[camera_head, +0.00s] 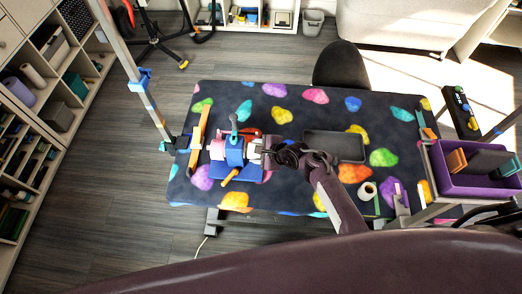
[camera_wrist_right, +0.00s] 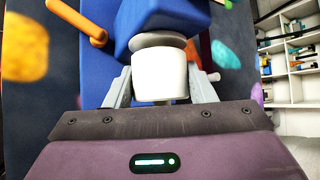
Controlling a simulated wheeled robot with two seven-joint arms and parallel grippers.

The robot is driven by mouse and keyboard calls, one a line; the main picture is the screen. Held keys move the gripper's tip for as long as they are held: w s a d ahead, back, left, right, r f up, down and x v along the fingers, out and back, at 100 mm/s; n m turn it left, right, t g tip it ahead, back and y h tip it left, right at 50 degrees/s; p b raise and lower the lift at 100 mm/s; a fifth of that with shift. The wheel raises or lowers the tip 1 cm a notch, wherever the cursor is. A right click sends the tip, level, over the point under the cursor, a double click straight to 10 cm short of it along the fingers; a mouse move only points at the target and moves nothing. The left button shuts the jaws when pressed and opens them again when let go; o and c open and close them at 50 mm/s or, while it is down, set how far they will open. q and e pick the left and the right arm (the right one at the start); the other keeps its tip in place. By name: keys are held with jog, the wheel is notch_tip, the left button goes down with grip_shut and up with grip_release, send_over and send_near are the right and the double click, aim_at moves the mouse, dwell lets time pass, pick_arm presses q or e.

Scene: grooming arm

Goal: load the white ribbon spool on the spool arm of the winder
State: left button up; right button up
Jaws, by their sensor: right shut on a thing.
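The winder (camera_head: 234,152) stands on the left part of the table, with a blue body, a blue base and an orange handle. My right gripper (camera_head: 264,151) is at the right side of the winder, shut on the white ribbon spool (camera_wrist_right: 160,76). In the right wrist view the spool sits between the grey fingers (camera_wrist_right: 161,90), its far end close against a grey disc (camera_wrist_right: 158,41) in front of the winder's blue body (camera_wrist_right: 165,14). The spool arm is mostly hidden; I cannot tell how far the spool is around it. My left gripper is not in view.
A dark tray (camera_head: 334,146) lies right of the winder. A white roll (camera_head: 367,190) stands near the front edge. A purple bin (camera_head: 462,190) is at the right. An orange bar (camera_head: 199,130) and a clamped upright pole (camera_head: 142,88) are on the left.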

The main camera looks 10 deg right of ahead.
jog(key=shift+a, duration=0.25)
jog(key=shift+f, duration=0.3)
jog(key=o, duration=1.3)
jog(key=shift+d, duration=0.1)
jog(key=shift+v, duration=3.85)
